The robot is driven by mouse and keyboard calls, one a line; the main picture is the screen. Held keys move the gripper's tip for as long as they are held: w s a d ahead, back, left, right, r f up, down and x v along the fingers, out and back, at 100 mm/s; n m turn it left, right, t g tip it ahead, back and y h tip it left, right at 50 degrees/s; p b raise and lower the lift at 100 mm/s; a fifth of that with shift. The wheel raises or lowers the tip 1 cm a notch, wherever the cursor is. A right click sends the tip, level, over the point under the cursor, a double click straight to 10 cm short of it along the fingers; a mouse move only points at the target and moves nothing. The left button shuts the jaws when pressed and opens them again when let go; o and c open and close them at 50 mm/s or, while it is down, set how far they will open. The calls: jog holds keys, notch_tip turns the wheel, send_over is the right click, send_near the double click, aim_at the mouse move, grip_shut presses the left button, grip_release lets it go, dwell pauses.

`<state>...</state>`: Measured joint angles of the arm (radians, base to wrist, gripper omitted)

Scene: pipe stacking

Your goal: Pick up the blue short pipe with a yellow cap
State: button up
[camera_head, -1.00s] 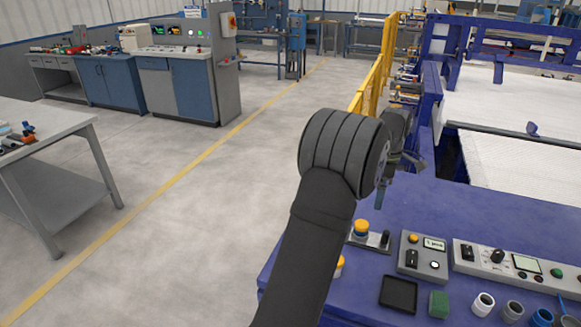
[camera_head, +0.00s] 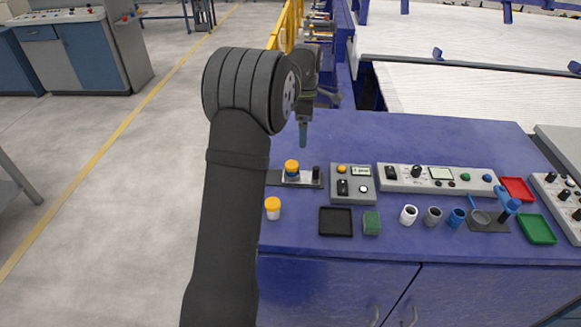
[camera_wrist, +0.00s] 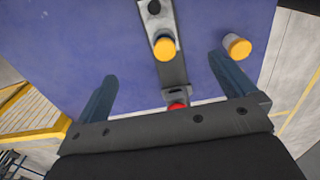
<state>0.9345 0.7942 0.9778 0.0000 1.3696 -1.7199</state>
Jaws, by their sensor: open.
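A short pipe with a yellow cap (camera_head: 292,166) stands upright on a grey plate, with blue showing under its cap. In the wrist view this capped pipe (camera_wrist: 165,47) shows mostly its cap, between and beyond the fingertips. A second yellow-capped piece (camera_head: 272,209) with a pale body stands in front and to the left, near the table edge; it also shows in the wrist view (camera_wrist: 237,46). My gripper (camera_head: 303,140) hangs above and behind the plate, fingers down. In the wrist view its fingers (camera_wrist: 162,70) are wide apart with nothing held.
On the blue table (camera_head: 400,135) are a black tray (camera_head: 335,221), a green block (camera_head: 371,223), control boxes (camera_head: 352,184), and several open pipes, one of them white (camera_head: 408,215). Red (camera_head: 517,188) and green (camera_head: 537,229) trays lie at the right. The table's back is clear.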

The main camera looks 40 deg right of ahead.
aim_at(293, 164)
jog(key=shift+c, duration=0.2)
jog(key=c, duration=0.7)
jog(key=f+n, duration=0.1)
jog(key=f, duration=0.2)
jog(key=w+a+f+n, duration=0.1)
jog(key=f, duration=0.3)
jog(key=w+f+n, duration=0.1)
jog(key=f, duration=0.2)
jog(key=shift+a+f, duration=0.15)
jog(key=shift+a, duration=0.25)
jog(key=shift+w+a+f, duration=0.1)
jog(key=shift+f, duration=1.2)
jog(key=shift+w+a+f, duration=0.1)
jog(key=shift+f, duration=1.15)
